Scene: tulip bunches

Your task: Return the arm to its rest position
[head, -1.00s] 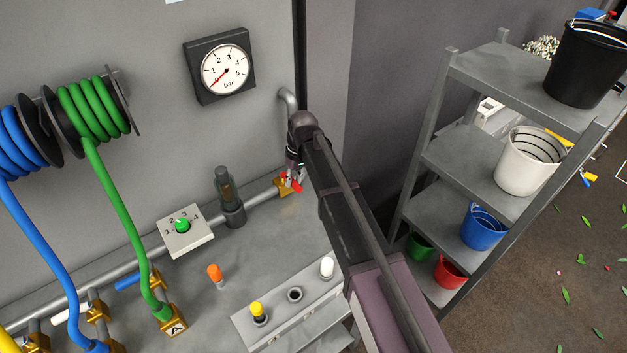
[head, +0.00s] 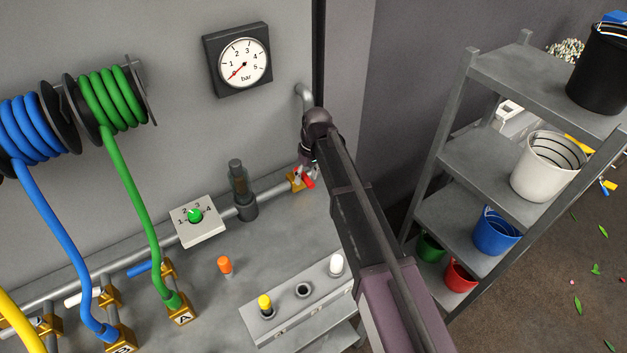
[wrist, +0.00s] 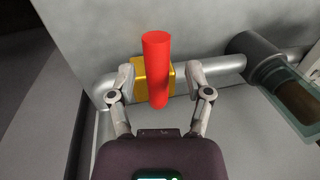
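My gripper (head: 309,168) is at the right end of the grey pipe, beside the red valve handle (head: 306,181). In the wrist view my gripper (wrist: 161,76) is open, with one finger on each side of the red handle (wrist: 156,60). Gaps show between both fingers and the handle. The handle sits on a brass valve body (wrist: 140,82), which also shows in the head view (head: 295,180). My arm stretches from the lower right to the valve and hides part of the bench behind it.
A pressure gauge (head: 237,59) hangs on the wall, its needle near 0. A dial box (head: 199,222) and dark filter (head: 243,195) stand left of my gripper. A plug holder (head: 290,306) lies in front. A bucket shelf (head: 463,156) stands to the right.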

